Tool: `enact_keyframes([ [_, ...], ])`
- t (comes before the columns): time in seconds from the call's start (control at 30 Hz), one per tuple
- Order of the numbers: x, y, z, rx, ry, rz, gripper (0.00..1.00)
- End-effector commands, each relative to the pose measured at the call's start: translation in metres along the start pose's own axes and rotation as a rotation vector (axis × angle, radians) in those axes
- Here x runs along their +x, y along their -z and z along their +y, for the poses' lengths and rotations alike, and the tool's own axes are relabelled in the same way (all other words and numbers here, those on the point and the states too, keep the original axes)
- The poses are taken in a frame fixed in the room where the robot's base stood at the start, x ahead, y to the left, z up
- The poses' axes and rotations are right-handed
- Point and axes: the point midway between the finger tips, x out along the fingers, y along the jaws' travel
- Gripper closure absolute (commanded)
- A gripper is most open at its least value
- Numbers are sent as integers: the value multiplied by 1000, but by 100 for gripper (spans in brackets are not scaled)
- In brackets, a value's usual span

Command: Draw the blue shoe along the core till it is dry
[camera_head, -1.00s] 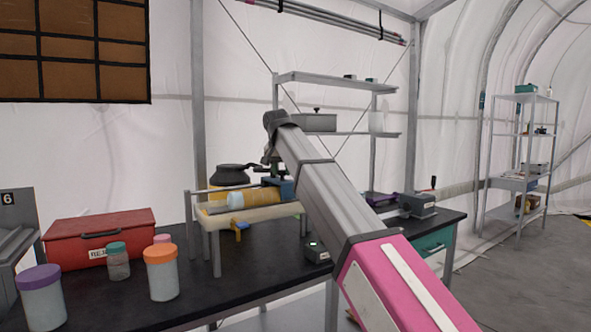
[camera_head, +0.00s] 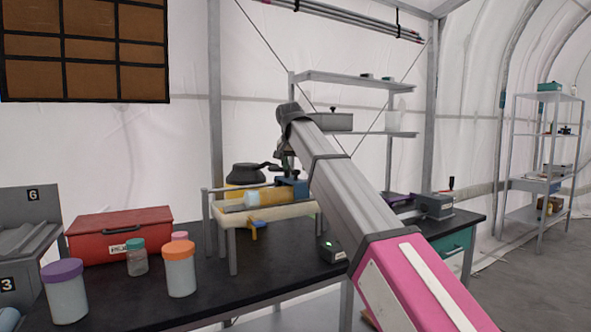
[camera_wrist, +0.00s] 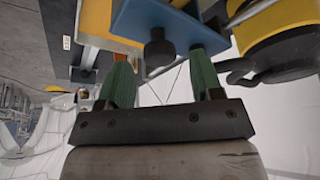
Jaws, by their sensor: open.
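The blue shoe (camera_head: 291,187) sits at the right end of the pale yellow core (camera_head: 266,197), which lies in a raised cream trough (camera_head: 272,211) on the black bench. In the wrist view the blue shoe (camera_wrist: 165,22) fills the top centre, with a black knob (camera_wrist: 160,52) sticking out of it. My gripper (camera_wrist: 160,65) is open, its two green fingers either side of the knob and close to the shoe. Whether they touch the shoe is unclear. In the head view my gripper (camera_head: 286,160) is just above the shoe, partly hidden by my arm.
A yellow pot with a black lid (camera_head: 246,174) stands behind the trough. A red case (camera_head: 121,235) and several lidded jars, one orange-topped (camera_head: 180,268), are at left. A small dark box with a green light (camera_head: 330,249) lies right of the trough. A grey vise-like device (camera_head: 434,206) stands at far right.

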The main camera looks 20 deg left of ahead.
Motion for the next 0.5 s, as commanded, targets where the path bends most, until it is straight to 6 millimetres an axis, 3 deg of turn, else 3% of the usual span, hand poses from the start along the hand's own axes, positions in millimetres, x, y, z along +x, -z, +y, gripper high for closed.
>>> enact_keyframes([
  [0.3, -61, 1, -1, 0, 1, 2, 40],
  [0.5, -84, 1, -1, 0, 0, 2, 40],
])
